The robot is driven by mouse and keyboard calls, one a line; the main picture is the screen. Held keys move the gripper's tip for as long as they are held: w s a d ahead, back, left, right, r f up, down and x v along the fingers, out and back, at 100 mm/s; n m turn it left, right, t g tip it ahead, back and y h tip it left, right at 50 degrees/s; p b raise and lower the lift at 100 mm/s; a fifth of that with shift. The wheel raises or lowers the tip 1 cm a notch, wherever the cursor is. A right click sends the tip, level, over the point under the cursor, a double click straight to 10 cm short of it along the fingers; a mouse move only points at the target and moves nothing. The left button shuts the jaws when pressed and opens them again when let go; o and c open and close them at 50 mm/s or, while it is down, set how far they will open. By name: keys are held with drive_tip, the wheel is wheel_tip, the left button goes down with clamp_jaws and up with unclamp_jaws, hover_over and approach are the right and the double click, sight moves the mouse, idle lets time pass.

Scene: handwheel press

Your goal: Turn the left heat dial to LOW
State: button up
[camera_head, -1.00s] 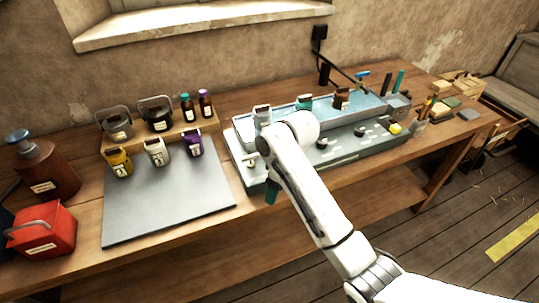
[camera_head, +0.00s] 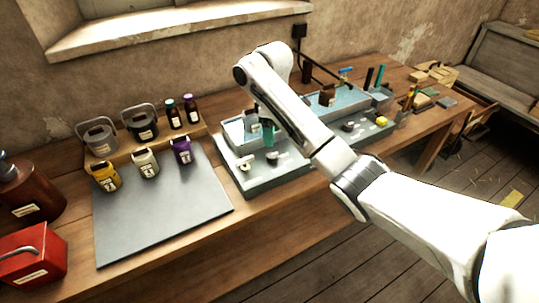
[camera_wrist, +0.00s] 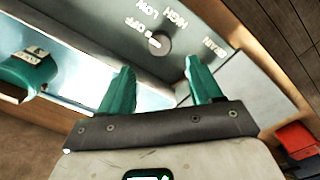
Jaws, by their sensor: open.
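The left heat dial (camera_head: 272,157) is a dark knob on the grey front panel of the long bath unit. In the wrist view the dial (camera_wrist: 161,42) has a white mark on the side nearest OFF, with LOW and HIGH printed beside it. My gripper (camera_wrist: 157,88) is open, its two green fingers apart with nothing between them. The fingers are near the dial in that view but not around it. In the head view a green finger (camera_head: 268,134) shows above the unit behind the dial, and the other is hard to make out.
A drain lever (camera_head: 244,164) sits left of the dial. The right dial (camera_head: 348,126) and a yellow knob (camera_head: 382,121) are farther right. A teal pot (camera_wrist: 27,72) is in the bath. The grey mat (camera_head: 160,215) is bare in front of the small pots.

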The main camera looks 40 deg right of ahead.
sight(272, 155)
wheel_tip(272, 155, down, 9)
idle(0.4)
drive_tip(key=c, duration=1)
